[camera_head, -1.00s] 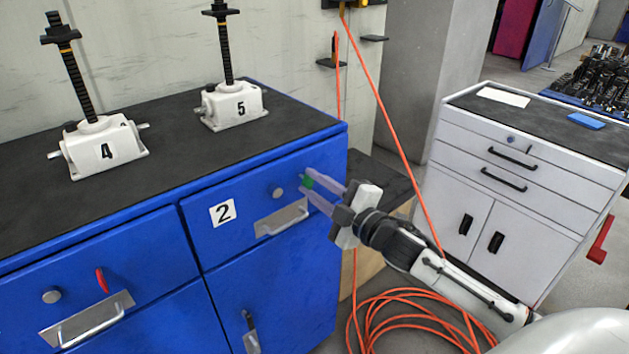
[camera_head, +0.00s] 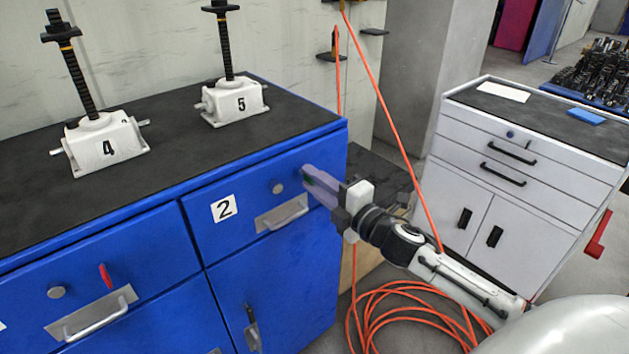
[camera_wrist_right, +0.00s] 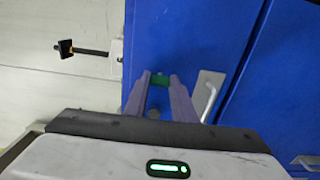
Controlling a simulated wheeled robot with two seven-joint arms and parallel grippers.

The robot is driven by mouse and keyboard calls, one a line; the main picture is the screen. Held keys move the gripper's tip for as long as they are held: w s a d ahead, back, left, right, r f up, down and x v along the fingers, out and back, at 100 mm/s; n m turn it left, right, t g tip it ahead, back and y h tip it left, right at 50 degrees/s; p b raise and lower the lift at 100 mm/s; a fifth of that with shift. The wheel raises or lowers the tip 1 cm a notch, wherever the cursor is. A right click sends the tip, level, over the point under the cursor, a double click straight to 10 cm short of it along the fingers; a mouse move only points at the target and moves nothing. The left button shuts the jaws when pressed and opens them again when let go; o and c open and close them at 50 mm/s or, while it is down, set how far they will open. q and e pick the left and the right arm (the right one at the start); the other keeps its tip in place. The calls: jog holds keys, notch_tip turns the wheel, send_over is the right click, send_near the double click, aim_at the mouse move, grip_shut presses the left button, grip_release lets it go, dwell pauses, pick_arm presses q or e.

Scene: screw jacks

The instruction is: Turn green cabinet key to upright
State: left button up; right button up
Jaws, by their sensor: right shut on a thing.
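The green key (camera_wrist_right: 159,80) is in the upper right part of the blue cabinet's drawer front marked 2 (camera_head: 222,208). In the right wrist view it sits between the two fingertips of my right gripper (camera_head: 309,178), which touch it on both sides. The gripper is shut on the key, with its fingers pointing at the drawer front. In the head view the fingers mostly hide the key, so I cannot tell its exact angle. My left gripper is out of view.
A round knob (camera_head: 278,188) and a metal handle (camera_head: 283,214) are left of the key. A red key (camera_head: 105,276) is on the left drawer. Screw jacks 4 (camera_head: 104,145) and 5 (camera_head: 236,103) stand on top. An orange hose (camera_head: 410,300) lies coiled below my right arm.

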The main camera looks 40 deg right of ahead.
jog(key=o, duration=1.1)
jog(key=shift+c, duration=0.2)
jog(key=shift+s, duration=0.1)
jog(key=s+b, duration=0.1)
jog(key=s, duration=0.9)
jog(key=shift+d, duration=0.4)
jog(key=shift+f, duration=0.1)
jog(key=s+a+f+m+g+h, duration=0.1)
jog(key=s+a+f+m+g, duration=0.25)
jog(key=f+m, duration=0.45)
jog(key=s+a+f+m+g, duration=0.25)
jog(key=s+a+f, duration=0.2)
jog(key=f, duration=0.75)
jog(key=s+a+f+m+g+y, duration=0.2)
jog(key=s+a+f+m, duration=0.4)
jog(key=s+a+f, duration=0.3)
jog(key=a+f+g, duration=0.1)
jog(key=a, duration=0.2)
jog(key=shift+s+g, duration=0.3)
jog(key=shift+s, duration=0.05)
